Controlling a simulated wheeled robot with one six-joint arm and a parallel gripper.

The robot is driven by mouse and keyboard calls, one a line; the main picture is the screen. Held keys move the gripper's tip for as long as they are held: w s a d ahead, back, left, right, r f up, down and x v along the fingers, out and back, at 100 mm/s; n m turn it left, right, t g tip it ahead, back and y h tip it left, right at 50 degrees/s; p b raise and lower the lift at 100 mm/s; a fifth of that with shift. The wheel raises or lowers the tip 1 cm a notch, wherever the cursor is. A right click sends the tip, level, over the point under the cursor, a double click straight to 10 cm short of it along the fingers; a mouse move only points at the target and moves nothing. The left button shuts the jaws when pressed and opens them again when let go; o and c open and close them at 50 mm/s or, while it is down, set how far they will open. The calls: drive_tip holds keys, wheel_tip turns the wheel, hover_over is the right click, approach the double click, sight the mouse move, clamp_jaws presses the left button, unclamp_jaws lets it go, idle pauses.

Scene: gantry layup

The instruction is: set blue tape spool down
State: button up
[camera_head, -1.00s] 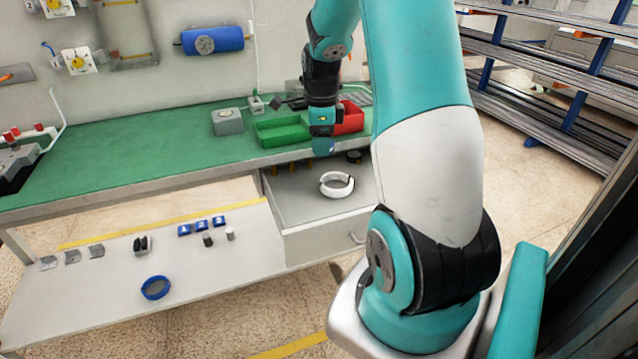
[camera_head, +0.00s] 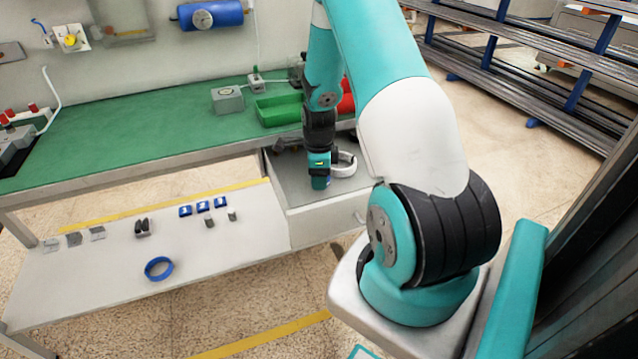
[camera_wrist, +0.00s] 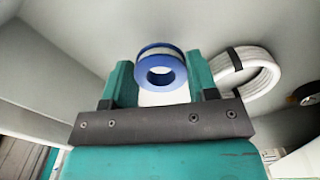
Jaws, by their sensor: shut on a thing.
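The blue tape spool (camera_wrist: 160,59) is between the two teal fingers of my gripper (camera_wrist: 161,74) in the wrist view, with its round hole facing the camera and a pale band on its far rim. My gripper is shut on it. In the head view my gripper (camera_head: 320,183) points down over the open drawer (camera_head: 303,205); the spool cannot be made out there. Whether the spool touches the drawer floor cannot be told.
A white coil (camera_head: 344,170) lies in the drawer just right of my gripper; it also shows in the wrist view (camera_wrist: 262,75). A blue ring (camera_head: 150,275) and several small parts lie on the lower shelf (camera_head: 95,300). A green bin (camera_head: 280,110) stands on the bench above.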

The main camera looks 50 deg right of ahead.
drive_tip(key=shift+f, duration=1.4)
drive_tip(key=o, duration=0.9)
drive_tip(key=shift+f, duration=0.1)
